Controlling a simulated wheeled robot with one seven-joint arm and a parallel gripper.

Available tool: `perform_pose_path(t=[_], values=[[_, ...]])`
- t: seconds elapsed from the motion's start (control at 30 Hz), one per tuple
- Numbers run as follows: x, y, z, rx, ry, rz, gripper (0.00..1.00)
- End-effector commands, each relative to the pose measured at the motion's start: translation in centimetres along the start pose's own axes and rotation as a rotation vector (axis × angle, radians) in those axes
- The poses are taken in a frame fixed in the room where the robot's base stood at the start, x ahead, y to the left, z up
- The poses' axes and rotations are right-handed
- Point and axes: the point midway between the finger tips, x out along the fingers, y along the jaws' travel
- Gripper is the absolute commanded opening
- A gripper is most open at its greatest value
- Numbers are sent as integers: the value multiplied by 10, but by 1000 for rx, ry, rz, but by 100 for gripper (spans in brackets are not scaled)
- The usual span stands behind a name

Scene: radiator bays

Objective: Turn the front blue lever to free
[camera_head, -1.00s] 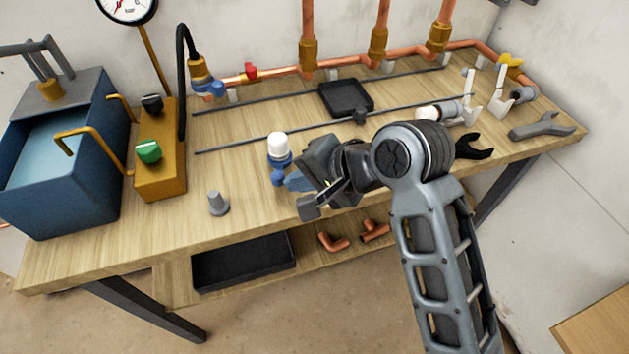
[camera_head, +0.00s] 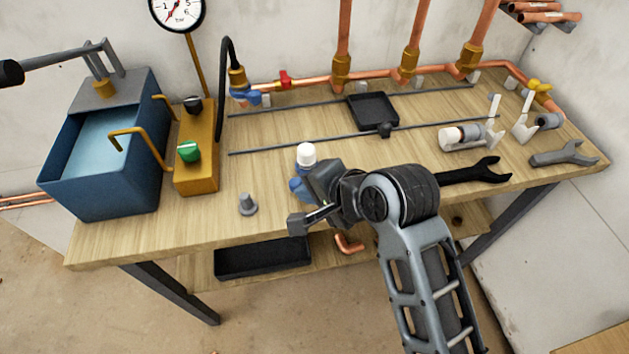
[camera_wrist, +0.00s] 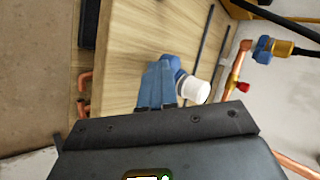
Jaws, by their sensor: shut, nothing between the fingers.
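A small upright fitting with a white cap (camera_head: 306,153) and a blue part below it stands near the front edge of the bench. Its blue lever (camera_head: 297,183) is low on its front side and partly hidden by my gripper. My gripper (camera_head: 304,193) is shut and empty, with its blue fingers at or right beside this lever; I cannot tell whether they touch. In the wrist view the shut fingers (camera_wrist: 156,85) point at the blue part (camera_wrist: 172,62), with the white cap (camera_wrist: 196,91) to their right. Another blue lever (camera_head: 245,97) sits at the back under a black hose.
A grey peg (camera_head: 248,204) stands left of the fitting. A yellow pump block (camera_head: 196,165) and blue tank (camera_head: 105,180) are at the left.

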Motion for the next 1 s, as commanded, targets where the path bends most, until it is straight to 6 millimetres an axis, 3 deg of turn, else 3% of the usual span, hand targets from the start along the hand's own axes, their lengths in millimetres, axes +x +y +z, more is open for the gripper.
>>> perform_pose_path(t=[0.4,1.0], values=[[1,1,1,-1,-3,1,0],[-6,6,-14,0,-3,2,0]])
